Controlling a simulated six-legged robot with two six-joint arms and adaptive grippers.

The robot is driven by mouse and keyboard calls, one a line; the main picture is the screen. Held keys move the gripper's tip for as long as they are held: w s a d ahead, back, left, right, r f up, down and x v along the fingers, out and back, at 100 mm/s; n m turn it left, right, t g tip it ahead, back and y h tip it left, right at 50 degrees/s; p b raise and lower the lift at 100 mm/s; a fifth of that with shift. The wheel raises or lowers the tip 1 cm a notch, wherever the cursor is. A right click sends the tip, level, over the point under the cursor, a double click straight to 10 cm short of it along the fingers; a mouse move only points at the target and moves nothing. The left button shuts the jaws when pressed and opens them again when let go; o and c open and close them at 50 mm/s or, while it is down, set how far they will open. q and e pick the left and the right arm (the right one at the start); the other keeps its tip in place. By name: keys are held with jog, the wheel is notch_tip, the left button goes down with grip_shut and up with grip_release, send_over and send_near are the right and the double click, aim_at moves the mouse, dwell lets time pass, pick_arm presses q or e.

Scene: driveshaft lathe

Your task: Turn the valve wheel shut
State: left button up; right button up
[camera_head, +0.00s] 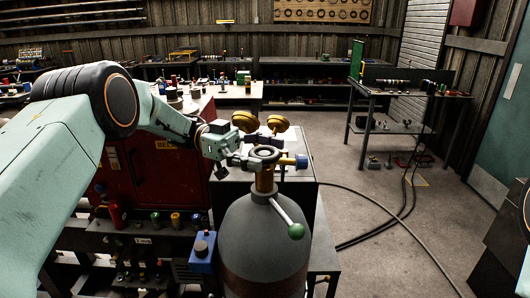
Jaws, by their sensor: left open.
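The valve wheel (265,153) is a small dark ring on top of a brass valve (265,180). The valve stands on the neck of a grey gas cylinder (262,245), which is upright in the lower middle of the head view. My left arm reaches in from the left, and my left gripper (236,165) is open just left of the wheel. Its fingertips are close to the wheel's left rim; I cannot tell whether they touch it. My right gripper is out of view.
Two yellow gauges (277,123) sit just behind the wheel. A blue fitting (301,161) and a green-tipped lever (295,230) stick out to the right. A red cabinet (160,165) stands left. Dark hoses (405,215) cross the otherwise open floor at right.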

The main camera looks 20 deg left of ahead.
aim_at(265, 150)
pick_arm(q)
notch_tip(265, 150, up, 10)
dwell(0.6)
jog(key=shift+f, duration=0.1)
notch_tip(265, 150, down, 10)
dwell(0.6)
jog(key=shift+t, duration=0.3)
